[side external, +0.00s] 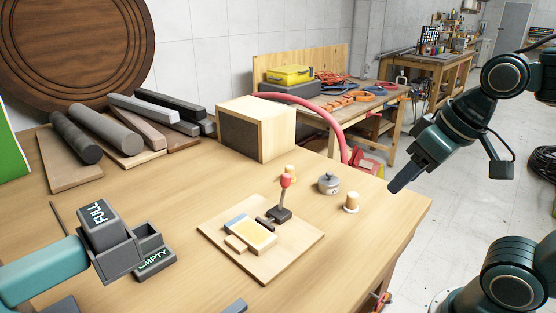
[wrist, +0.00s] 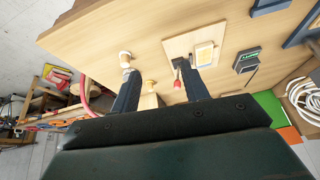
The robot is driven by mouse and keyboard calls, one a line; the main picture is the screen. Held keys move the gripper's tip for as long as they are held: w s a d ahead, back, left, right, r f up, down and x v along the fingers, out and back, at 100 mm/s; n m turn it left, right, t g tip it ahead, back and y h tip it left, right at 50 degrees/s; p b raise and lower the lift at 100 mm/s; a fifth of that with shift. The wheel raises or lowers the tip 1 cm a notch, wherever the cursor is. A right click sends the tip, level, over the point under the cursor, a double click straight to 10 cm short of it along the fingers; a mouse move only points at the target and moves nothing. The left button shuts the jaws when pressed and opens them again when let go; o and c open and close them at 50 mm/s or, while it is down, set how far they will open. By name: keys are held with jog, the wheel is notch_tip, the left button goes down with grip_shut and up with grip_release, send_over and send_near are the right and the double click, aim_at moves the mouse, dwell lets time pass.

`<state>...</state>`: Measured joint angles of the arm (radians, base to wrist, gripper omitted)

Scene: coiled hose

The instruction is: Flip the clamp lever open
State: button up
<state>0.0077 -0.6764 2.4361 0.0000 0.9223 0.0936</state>
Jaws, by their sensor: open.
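The clamp lever has a red knob (side external: 286,181) and stands about upright on a small dark clamp base (side external: 279,214). The clamp is fixed on a light wooden board (side external: 262,270), beside a pale block with a blue edge (side external: 250,232). In the wrist view the red knob (wrist: 178,84) shows just inside the right-hand finger. My gripper (side external: 396,187) is open and empty, to the right of the clamp and apart from it, above the table's right edge. In the wrist view its two dark fingers (wrist: 158,76) are spread wide.
Wooden pegs (side external: 351,202) and a grey lidded pot (side external: 329,183) stand between the board and my gripper. A wooden box (side external: 258,128) is behind. Grey holders with FULL and EMPTY labels (side external: 155,260) are at the left. A red hose (side external: 330,118) arches behind the table.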

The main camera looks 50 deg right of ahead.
jog(key=shift+w, duration=0.15)
jog(key=c, duration=0.9)
jog(key=shift+w+r, duration=0.1)
jog(key=shift+w, duration=0.2)
grip_shut()
jog(key=w+d+f+m+g+y, duration=0.15)
jog(key=w+m+y, duration=0.25)
jog(key=w+m, duration=0.9)
jog(key=w+d+f+m+y, duration=0.3)
jog(key=d+m, duration=0.1)
jog(key=d, duration=0.3)
jog(key=w+d+f+m+y, duration=0.3)
jog(key=d+m, duration=0.2)
jog(key=d, duration=0.1)
jog(key=shift+w+d+m+t, duration=0.3)
jog(key=shift+w+d+t, duration=0.05)
